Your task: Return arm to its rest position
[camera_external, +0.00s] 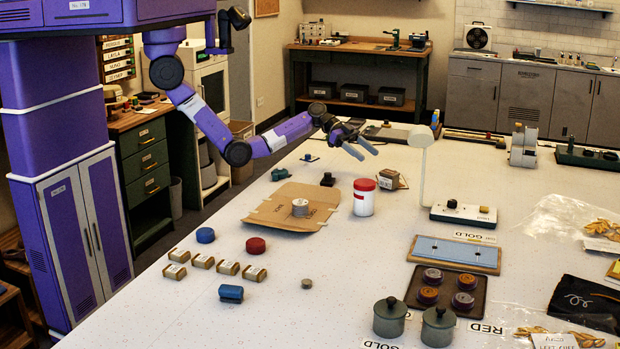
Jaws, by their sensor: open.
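My purple arm reaches from its column at the upper left out over the white table (180,320). My gripper (368,152) is open and empty, held in the air over the far part of the table. Its two grey fingers point right and slightly down. A white jar with a red lid (363,200) stands on the table below and in front of it. A small box with a dark top (390,180) lies close to the jar. No object touches the fingers.
A brown cardboard sheet (275,207) bears a grey coil. A white lamp (421,165) stands right of my gripper. Two grey pots (389,318) and a dark tray (432,307) stand in front.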

